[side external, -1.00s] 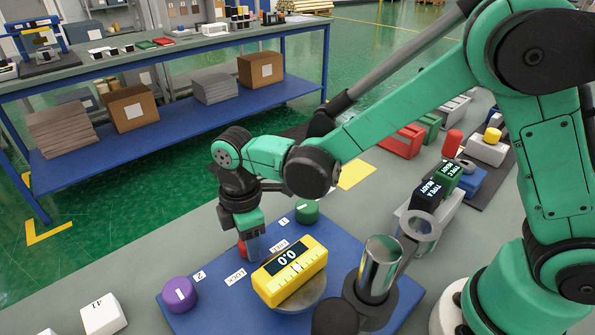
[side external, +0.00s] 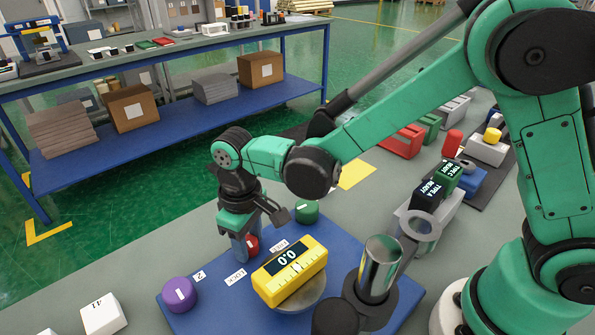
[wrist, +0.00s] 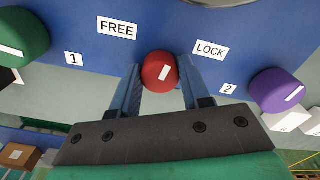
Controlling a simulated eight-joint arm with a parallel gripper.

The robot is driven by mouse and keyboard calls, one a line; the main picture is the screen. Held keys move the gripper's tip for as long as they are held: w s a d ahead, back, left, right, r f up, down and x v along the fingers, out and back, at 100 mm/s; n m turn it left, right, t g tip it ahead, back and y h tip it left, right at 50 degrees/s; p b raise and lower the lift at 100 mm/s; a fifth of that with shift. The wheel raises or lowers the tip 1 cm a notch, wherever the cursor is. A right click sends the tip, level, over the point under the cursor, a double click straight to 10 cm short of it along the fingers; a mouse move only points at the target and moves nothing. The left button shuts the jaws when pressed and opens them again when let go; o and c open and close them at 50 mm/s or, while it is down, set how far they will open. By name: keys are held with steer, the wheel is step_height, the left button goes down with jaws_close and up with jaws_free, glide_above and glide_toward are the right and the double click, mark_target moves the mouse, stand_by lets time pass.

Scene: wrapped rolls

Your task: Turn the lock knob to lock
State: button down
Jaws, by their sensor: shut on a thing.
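The red lock knob (wrist: 160,71) sits on the blue panel (wrist: 180,15) between the FREE label (wrist: 117,27) and the LOCK label (wrist: 210,50) in the wrist view. Its white mark is tilted to the upper right, toward the LOCK side. My gripper (wrist: 158,77) has one blue finger on each side of the knob and is shut on it. In the side external view my gripper (side external: 244,252) points down at the red knob (side external: 252,244), which is partly hidden by a finger.
A green knob (side external: 306,211) by label 1 and a purple knob (side external: 180,294) by label 2 flank the red knob. A yellow gauge (side external: 290,271) reading 0.0 stands close by. A shiny metal cylinder (side external: 379,270) stands to its right.

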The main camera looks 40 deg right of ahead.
mark_target(248, 241)
steer(key=m, duration=0.7)
stand_by(0.6)
steer(key=shift+c, duration=2.1)
jaws_free()
steer(key=shift+r, duration=2.85)
